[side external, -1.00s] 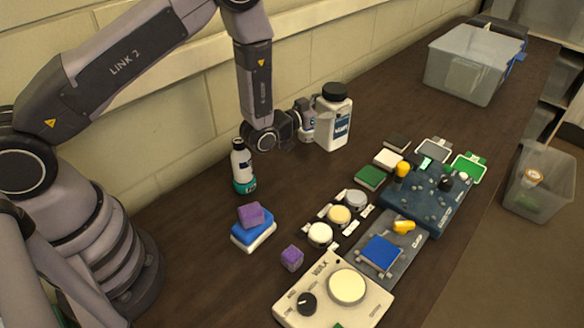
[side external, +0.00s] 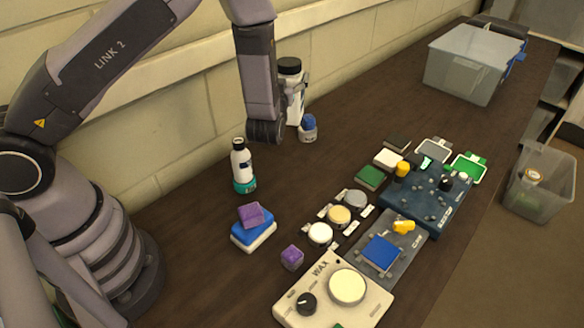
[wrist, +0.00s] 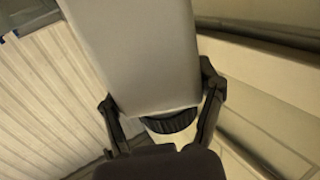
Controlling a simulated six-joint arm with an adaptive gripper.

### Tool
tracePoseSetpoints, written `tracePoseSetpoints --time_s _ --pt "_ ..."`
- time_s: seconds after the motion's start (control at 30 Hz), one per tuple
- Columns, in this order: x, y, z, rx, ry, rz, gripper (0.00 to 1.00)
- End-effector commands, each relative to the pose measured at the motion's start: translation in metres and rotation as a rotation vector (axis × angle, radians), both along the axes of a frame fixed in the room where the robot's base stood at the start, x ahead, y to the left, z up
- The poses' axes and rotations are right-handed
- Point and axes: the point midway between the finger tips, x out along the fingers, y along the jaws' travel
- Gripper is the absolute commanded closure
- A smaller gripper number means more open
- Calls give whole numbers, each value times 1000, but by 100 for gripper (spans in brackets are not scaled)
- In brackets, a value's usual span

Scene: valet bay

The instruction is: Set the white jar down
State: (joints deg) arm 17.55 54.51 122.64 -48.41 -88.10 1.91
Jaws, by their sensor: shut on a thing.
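The white jar (side external: 296,108) with a black lid (side external: 290,65) stands upright behind my forearm in the side view, near the wall. My arm hides its left part, and I cannot tell whether its base touches the bench. My gripper (wrist: 157,85) is shut on the jar, with one dark finger on each side. In the side view the fingers are mostly hidden.
A small blue-capped bottle (side external: 308,129) stands close in front of the jar. A white bottle with a teal base (side external: 243,165) is nearer my base. Sponges (side external: 253,231), pads and tins occupy the front. Bare bench (side external: 375,105) lies right of the jar.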

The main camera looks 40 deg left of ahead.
Motion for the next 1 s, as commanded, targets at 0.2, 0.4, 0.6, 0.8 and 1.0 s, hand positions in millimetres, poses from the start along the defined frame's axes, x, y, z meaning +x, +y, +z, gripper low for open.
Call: tracePoseSetpoints --time_s 0.2,0.4,0.6,0.8,1.0 --pt "-11 22 -10 0 -3 360 74" --pt "-27 27 -23 1 -1 571 74" --pt "-34 26 -43 5 3 641 74" --pt "-35 27 -79 4 1 643 74" --pt "-34 27 -99 5 1 642 74"
